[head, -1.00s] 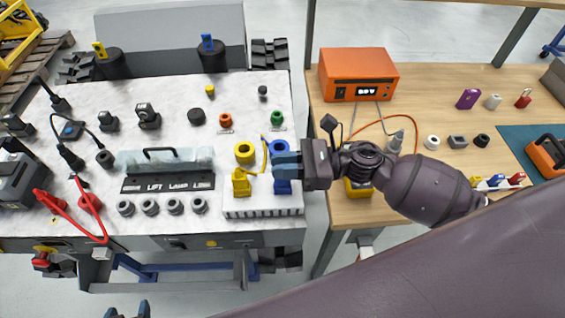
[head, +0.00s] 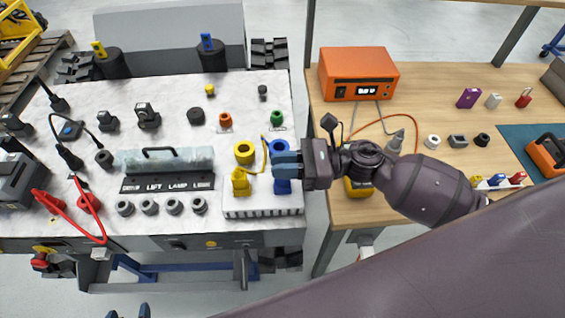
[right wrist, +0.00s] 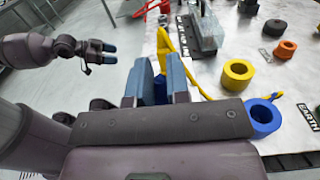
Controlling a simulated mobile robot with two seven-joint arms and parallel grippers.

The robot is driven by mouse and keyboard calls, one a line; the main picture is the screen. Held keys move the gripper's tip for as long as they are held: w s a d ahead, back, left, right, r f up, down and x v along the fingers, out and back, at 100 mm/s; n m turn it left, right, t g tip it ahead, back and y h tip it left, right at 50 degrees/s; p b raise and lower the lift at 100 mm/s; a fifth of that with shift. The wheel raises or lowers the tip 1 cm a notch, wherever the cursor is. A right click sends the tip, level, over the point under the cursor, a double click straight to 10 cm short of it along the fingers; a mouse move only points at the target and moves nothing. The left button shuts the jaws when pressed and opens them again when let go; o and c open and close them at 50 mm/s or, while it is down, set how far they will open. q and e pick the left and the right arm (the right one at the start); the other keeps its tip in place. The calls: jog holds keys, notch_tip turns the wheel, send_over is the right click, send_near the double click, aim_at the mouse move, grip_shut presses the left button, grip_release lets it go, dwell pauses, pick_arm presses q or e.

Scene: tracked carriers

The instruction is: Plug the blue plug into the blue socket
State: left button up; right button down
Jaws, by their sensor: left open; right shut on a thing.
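The blue plug (head: 282,187) is in the jaws of my right gripper (head: 287,164), at the right end of the white ridged rack (head: 245,213). Whether its foot still touches the rack is hidden. In the right wrist view the plug (right wrist: 160,90) shows between the two fingers (right wrist: 163,82). The blue socket (head: 279,146), an upright ring, stands just behind the gripper, partly covered by it in the head view. The open socket ring (right wrist: 263,114) shows clear in the right wrist view. My left gripper (head: 128,312) is open and empty at the bottom edge, away from the bench.
A yellow plug (head: 240,184) stands on the rack beside the blue one, with a yellow socket (head: 244,152) behind it and a yellow cord between. A clear-covered lamp panel (head: 167,168) lies left. An orange device (head: 357,74) is on the wooden bench.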

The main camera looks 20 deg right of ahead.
jog(key=shift+f, duration=0.35)
dwell(0.5)
jog(key=c, duration=1)
grip_release()
